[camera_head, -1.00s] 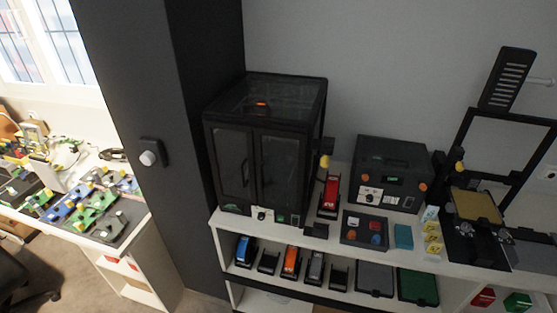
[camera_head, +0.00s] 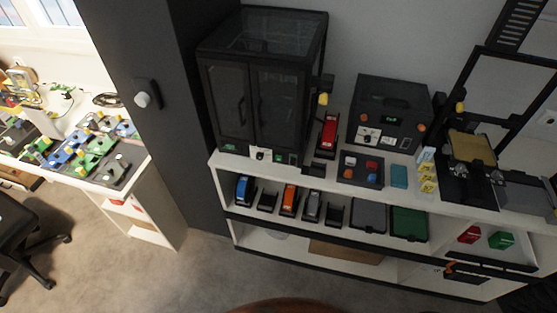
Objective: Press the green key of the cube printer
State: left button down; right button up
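A black, box-shaped machine with two glazed doors, which looks like the cube printer (camera_head: 262,105), stands at the left end of the white shelf unit's top. Along its lower front edge are a small white control with a dark knob (camera_head: 261,154) and small green marks. One small green spot (camera_head: 279,157), possibly the green key, lies just right of the knob; it is too small to tell whether it is pressed. Another green mark (camera_head: 230,148) shows at the lower left corner. Neither of my grippers is in view.
A dark pillar (camera_head: 170,100) borders the printer's left. Grey floor (camera_head: 190,275) is clear in front of the shelves.

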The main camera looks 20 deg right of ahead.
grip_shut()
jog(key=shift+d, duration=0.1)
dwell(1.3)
